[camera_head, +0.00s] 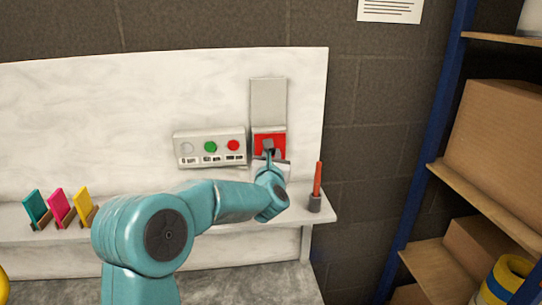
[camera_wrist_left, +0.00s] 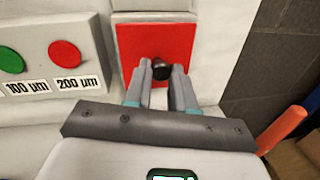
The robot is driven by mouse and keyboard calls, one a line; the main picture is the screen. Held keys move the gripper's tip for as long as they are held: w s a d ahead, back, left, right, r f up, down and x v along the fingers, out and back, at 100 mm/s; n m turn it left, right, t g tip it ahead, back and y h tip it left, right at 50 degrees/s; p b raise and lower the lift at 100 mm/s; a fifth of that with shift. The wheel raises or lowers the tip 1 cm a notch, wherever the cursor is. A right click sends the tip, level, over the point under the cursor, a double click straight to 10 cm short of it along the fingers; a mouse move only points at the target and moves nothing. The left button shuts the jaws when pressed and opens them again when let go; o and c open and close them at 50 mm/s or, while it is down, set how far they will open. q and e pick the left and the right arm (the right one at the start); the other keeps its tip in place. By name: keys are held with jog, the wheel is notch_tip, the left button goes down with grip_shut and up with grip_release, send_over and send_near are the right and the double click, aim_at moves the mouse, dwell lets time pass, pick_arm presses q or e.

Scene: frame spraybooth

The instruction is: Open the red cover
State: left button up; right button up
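The red cover (camera_head: 270,139) is a flat red panel on the white wall board, below a pale grey plate. In the left wrist view the red cover (camera_wrist_left: 132,45) lies flat and has a round black knob (camera_wrist_left: 161,69) near its lower middle. My left gripper (camera_head: 268,146) is at the cover and hides part of it. In the left wrist view the left gripper's fingers (camera_wrist_left: 162,78) stand on both sides of the knob and appear closed on it. My right gripper is in neither view.
A control box (camera_head: 209,147) with white, green and red buttons is left of the cover. A red-orange stick in a grey holder (camera_head: 314,203) stands to the right on the shelf. Coloured cards (camera_head: 60,205) stand at the left. A rack with cardboard boxes (camera_head: 503,150) is at the far right.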

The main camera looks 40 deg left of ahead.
pick_arm(q)
grip_shut()
notch_tip(320, 180, up, 9)
jog(key=p, duration=0.2)
jog(key=shift+f, duration=0.1)
jog(key=o, duration=0.8)
grip_release()
jog(key=shift+s, duration=0.1)
jog(key=b+v, duration=0.4)
jog(key=v, duration=1.2)
jog(key=shift+d, duration=0.2)
